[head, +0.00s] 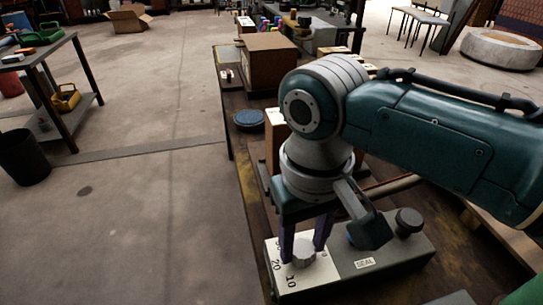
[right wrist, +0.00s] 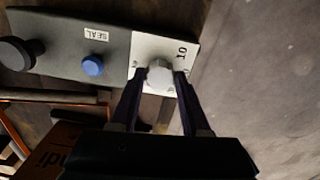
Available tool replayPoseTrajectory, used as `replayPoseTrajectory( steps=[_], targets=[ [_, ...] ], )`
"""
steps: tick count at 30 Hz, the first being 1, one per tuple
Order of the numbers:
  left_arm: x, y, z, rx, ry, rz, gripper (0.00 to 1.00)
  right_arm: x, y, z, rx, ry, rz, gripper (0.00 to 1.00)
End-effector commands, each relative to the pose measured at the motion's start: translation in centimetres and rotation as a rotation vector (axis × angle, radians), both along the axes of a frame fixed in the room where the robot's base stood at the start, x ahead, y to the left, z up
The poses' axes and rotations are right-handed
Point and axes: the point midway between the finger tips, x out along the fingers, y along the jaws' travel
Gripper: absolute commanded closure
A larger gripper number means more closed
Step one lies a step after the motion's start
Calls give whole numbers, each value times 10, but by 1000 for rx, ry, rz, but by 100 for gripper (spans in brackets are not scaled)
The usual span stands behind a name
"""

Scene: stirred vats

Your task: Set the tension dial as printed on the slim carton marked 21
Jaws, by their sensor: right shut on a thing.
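The tension dial is a pale grey faceted knob (head: 304,257) on a white plate (head: 280,281) with printed numbers, 20 and 10 among them. It also shows in the right wrist view as a knob (right wrist: 160,80). My right gripper (head: 305,247) points down with its dark purple fingers on both sides of the knob, shut on it. The knob's pointer cannot be made out. A slim upright brown carton (head: 272,142) stands behind my right wrist, mostly hidden; its number cannot be read. My left gripper is not in view.
The dial's grey box (head: 352,285) also bears a SEAL label, a blue button (right wrist: 93,65) and a black knob (head: 409,221). A blue round lid (head: 248,119) and a larger brown box (head: 270,62) are farther along the bench. Open floor lies left.

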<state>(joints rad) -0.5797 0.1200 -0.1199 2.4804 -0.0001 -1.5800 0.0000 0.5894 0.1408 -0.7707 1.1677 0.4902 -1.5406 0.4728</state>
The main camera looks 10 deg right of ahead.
Motion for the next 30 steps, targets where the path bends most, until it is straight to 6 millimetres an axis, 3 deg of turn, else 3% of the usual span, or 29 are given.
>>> replayPoseTrajectory(
  steps=[8,20,30],
  targets=[
    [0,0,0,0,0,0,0,0,0,0,0,0,0,100],
    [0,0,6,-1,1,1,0,0,0,2,0,-1,51,100],
    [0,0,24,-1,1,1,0,0,0,3,0,1,290,100]
  ],
)
